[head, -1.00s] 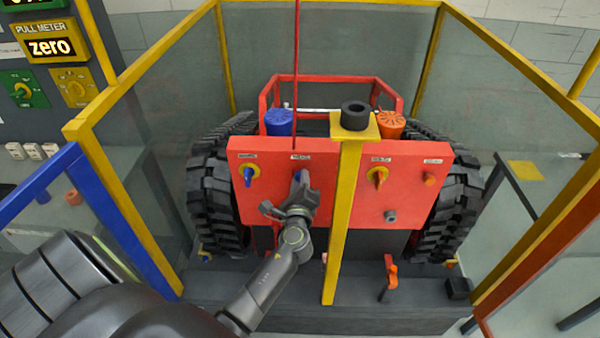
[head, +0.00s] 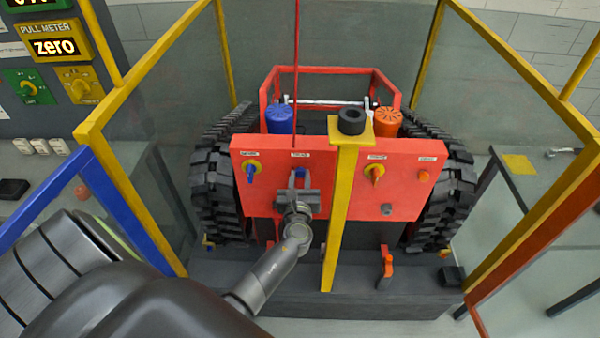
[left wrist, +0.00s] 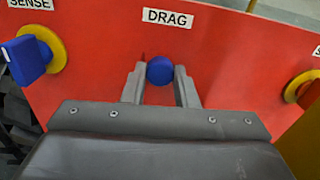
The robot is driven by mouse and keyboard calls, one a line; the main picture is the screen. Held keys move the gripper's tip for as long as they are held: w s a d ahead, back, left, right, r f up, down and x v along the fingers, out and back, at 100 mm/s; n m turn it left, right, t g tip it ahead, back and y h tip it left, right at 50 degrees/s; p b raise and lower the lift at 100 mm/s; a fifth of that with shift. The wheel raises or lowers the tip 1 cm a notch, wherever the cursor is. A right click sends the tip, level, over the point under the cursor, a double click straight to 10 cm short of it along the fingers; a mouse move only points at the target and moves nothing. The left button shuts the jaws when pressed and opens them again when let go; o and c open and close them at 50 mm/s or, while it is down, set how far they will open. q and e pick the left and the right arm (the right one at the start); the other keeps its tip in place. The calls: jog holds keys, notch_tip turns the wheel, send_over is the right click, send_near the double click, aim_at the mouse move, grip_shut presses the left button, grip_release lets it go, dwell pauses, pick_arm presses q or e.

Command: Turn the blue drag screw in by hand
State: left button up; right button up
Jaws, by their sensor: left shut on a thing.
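The blue drag screw (left wrist: 160,71) sits on the red panel (left wrist: 110,50) under the DRAG label (left wrist: 168,17). It also shows in the head view (head: 299,174), just above my left gripper. My left gripper (left wrist: 160,77) is shut on the screw, with one finger on each side of its round blue head. In the head view the left gripper (head: 298,186) reaches up to the panel from below. The screw's shaft is hidden behind its head. My right gripper is in neither view now.
A blue SENSE knob (left wrist: 28,60) is left of the screw. A yellow post (head: 342,215) with a black ring (head: 352,121) stands close on the right. Orange knobs (head: 375,172) lie beyond it. Black tracks (head: 222,180) flank the panel, and yellow-framed glass encloses the carrier.

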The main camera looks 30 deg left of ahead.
pick_arm(q)
jog(key=o, duration=0.8)
jog(key=shift+f, duration=0.1)
